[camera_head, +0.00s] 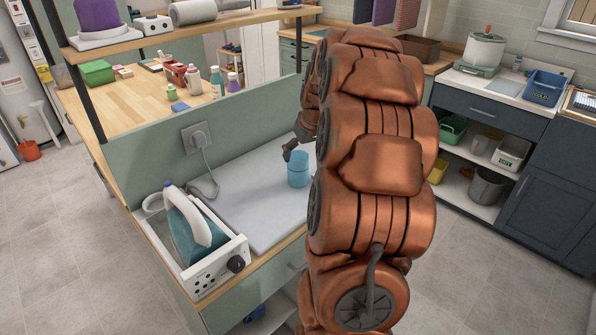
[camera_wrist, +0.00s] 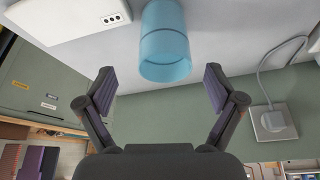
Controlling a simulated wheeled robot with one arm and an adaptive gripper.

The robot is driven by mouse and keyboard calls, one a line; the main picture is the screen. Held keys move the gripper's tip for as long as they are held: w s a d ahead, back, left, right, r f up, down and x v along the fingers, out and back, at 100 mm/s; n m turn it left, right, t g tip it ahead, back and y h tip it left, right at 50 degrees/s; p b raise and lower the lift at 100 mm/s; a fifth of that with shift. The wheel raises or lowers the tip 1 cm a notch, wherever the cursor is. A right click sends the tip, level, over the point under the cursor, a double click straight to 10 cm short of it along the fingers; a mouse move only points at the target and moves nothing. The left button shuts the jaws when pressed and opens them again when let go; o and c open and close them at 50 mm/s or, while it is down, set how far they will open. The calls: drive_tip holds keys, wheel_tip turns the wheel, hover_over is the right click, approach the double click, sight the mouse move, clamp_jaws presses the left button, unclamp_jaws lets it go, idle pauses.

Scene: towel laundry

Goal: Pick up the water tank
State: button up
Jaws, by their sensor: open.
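The water tank appears to be the translucent blue cylinder (camera_head: 298,169), which stands upright on the light grey board (camera_head: 258,196) on the counter. It also shows in the wrist view (camera_wrist: 165,45), at top centre, ahead of the fingers. My gripper (camera_wrist: 159,88) is open and empty, with one finger on each side of the view and the cylinder beyond the tips, between their lines. In the head view my gripper (camera_head: 290,148) is partly hidden behind my copper arm, just behind the cylinder. I cannot tell from the frames whether a finger touches it.
A steam iron (camera_head: 190,222) sits on its white base (camera_head: 205,270) at the counter's left end. A wall socket (camera_head: 197,138) with a plugged cord is on the green panel (camera_head: 240,120) behind. A white box (camera_wrist: 70,17) lies near the cylinder. The board left of the cylinder is clear.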

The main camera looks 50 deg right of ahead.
sight(298, 170)
drive_tip(key=shift+a+p+x, duration=0.2)
drive_tip(key=shift+p+x, duration=1.2)
drive_tip(key=shift+x, duration=1.95)
drive_tip(key=shift+w, duration=0.1)
drive_tip(key=shift+c, duration=0.5)
drive_tip(key=c, duration=1.3)
drive_tip(key=shift+o, duration=0.2)
drive_tip(key=shift+r, duration=0.15)
